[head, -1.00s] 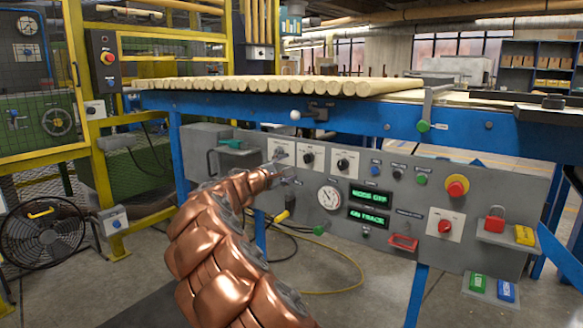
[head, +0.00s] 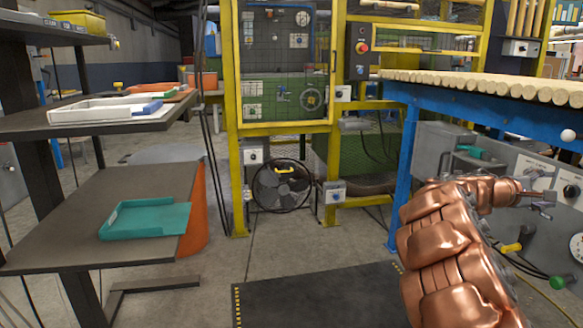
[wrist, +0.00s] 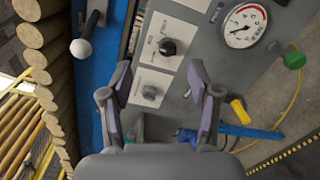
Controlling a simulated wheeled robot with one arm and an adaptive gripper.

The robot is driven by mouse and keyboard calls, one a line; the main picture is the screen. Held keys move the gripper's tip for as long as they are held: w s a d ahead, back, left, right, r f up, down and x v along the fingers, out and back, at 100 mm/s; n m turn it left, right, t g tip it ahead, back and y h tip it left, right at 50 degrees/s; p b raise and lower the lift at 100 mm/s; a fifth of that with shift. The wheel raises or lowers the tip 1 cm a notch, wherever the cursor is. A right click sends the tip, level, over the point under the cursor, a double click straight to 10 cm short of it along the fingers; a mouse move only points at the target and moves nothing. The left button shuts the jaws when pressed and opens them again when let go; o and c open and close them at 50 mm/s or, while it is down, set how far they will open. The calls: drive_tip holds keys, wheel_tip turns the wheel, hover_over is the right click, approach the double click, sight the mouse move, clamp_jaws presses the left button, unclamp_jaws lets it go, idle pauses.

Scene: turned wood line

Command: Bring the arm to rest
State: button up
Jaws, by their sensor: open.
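My gripper (head: 543,203) is at the right of the head view, at the end of my copper-coloured arm. It is in front of the grey control panel (head: 513,166) under the blue line frame. In the wrist view my gripper (wrist: 160,100) has its two fingers spread apart with nothing between them. A black rotary knob (wrist: 149,92) on a white plate shows beyond the gap between the fingers. Whether a finger touches the panel I cannot tell.
A dark shelf (head: 150,185) with a teal tray (head: 145,220) stands at the left. A yellow guard frame (head: 236,150) and a black fan (head: 281,186) are at the back. Turned wood rods (head: 480,84) lie on the blue line. A black mat (head: 315,297) covers the floor ahead.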

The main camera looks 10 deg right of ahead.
drive_tip(key=s+a+r+m+g+y+p, duration=0.2)
drive_tip(key=s+a+r+m+y+p, duration=0.3)
drive_tip(key=s+a+r+p, duration=0.8)
drive_tip(key=s+a+r+y+p, duration=0.1)
drive_tip(key=s+a+y+p, duration=0.3)
drive_tip(key=a, duration=0.9)
drive_tip(key=s+a+r+y+p, duration=0.2)
drive_tip(key=s+a+y+p, duration=0.2)
drive_tip(key=s+a+p, duration=0.4)
drive_tip(key=s+a+r+y+p, duration=0.2)
drive_tip(key=s+a+y+p, duration=0.2)
drive_tip(key=a+p, duration=0.9)
drive_tip(key=s+a, duration=0.2)
drive_tip(key=a, duration=0.4)
drive_tip(key=shift+s+a+n+t+y+p, duration=0.15)
drive_tip(key=shift+n+t+y+p, duration=0.15)
drive_tip(key=shift+n+p, duration=0.1)
